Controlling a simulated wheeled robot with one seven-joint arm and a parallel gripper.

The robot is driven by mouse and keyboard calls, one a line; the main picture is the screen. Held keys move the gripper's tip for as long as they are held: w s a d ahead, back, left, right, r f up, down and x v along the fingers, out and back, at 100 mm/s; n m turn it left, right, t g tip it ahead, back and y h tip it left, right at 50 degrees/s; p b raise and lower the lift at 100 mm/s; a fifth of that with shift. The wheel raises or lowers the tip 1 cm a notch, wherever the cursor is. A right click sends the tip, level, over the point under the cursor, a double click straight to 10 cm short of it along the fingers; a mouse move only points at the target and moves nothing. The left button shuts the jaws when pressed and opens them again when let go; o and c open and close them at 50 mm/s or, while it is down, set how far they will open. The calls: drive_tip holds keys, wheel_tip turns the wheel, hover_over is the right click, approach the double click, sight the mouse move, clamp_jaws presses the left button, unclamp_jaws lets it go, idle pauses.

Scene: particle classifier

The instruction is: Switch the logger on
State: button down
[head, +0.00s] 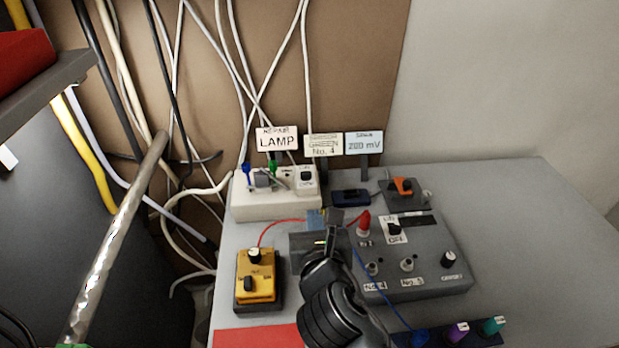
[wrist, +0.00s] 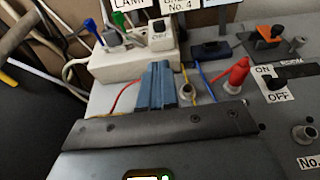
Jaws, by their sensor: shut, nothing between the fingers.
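No label reading "logger" is legible. A grey console (head: 440,262) stands on the grey table, with a black switch (head: 394,230) between ON and OFF labels. The wrist view shows this switch (wrist: 275,83) more closely; I cannot tell which way it is set. A red cone-shaped plug (head: 364,221) stands at the console's upper left corner. My gripper (head: 317,217) is left of the console and apart from the switch. Its blue-grey fingers (wrist: 158,85) are together and empty. My wrist hides part of the table below it.
A white box (head: 270,207) with a small switch stands behind my gripper, below a LAMP sign (head: 277,140). A yellow box (head: 257,276) with black controls is at the left. Red and blue wires run near my fingers. Free table lies right of the console.

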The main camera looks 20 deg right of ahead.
sight(305, 177)
drive_tip(key=x, duration=0.9)
drive_tip(key=r+p+x, duration=0.1)
drive_tip(key=x, duration=0.3)
drive_tip(key=shift+w+d, duration=0.15)
drive_tip(key=shift+w, duration=0.4)
drive_tip(key=shift+f, duration=0.1)
